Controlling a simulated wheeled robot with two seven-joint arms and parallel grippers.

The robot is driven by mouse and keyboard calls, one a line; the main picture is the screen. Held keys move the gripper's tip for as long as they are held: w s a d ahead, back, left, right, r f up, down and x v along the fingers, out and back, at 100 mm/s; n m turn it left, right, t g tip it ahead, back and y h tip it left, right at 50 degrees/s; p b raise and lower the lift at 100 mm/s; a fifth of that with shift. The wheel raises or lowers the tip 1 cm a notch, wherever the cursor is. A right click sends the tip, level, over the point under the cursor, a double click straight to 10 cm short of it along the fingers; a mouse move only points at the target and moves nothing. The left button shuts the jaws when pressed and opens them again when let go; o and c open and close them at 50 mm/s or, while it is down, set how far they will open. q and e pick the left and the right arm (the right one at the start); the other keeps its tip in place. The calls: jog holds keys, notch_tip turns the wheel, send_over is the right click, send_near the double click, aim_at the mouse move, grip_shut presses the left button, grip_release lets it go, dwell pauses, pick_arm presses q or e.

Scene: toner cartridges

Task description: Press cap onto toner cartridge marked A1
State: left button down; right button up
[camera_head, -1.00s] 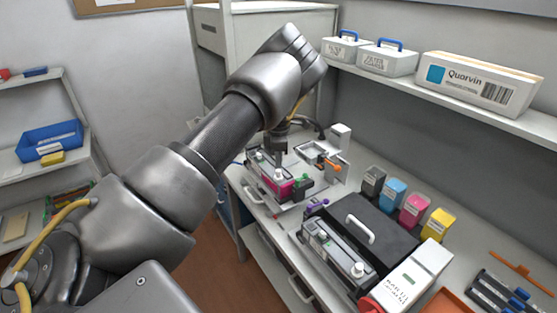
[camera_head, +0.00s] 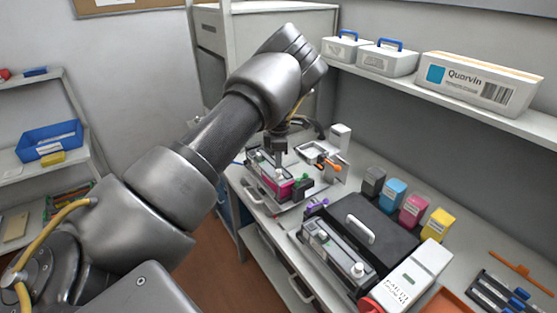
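A long toner cartridge with a magenta end (camera_head: 283,190) lies in a grey fixture at the back left of the bench. White knob-like parts stand on its top. No A1 mark can be read on it at this size. My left gripper (camera_head: 280,157) points straight down just above this cartridge, close to its top. Its fingers are small and dark here, so I cannot tell whether they are open or hold a cap. A second grey cartridge (camera_head: 333,252) lies in front of the black case, with a white knob at its near end. My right gripper is not in view.
A black case with a grey handle (camera_head: 360,229) fills the middle of the bench. Black, blue (camera_head: 391,193), magenta and yellow (camera_head: 438,225) bottles stand behind it. A white labelled box (camera_head: 408,283) is at the front. A shelf with boxes (camera_head: 480,82) overhangs the back.

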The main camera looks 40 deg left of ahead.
pick_arm(q)
jog(key=shift+f+b, duration=0.45)
jog(key=shift+f, duration=0.4)
dwell(0.3)
jog(key=shift+r, duration=0.1)
dwell(0.3)
notch_tip(320, 180, up, 7)
jog(key=p, duration=0.5)
dwell(0.4)
dwell(0.4)
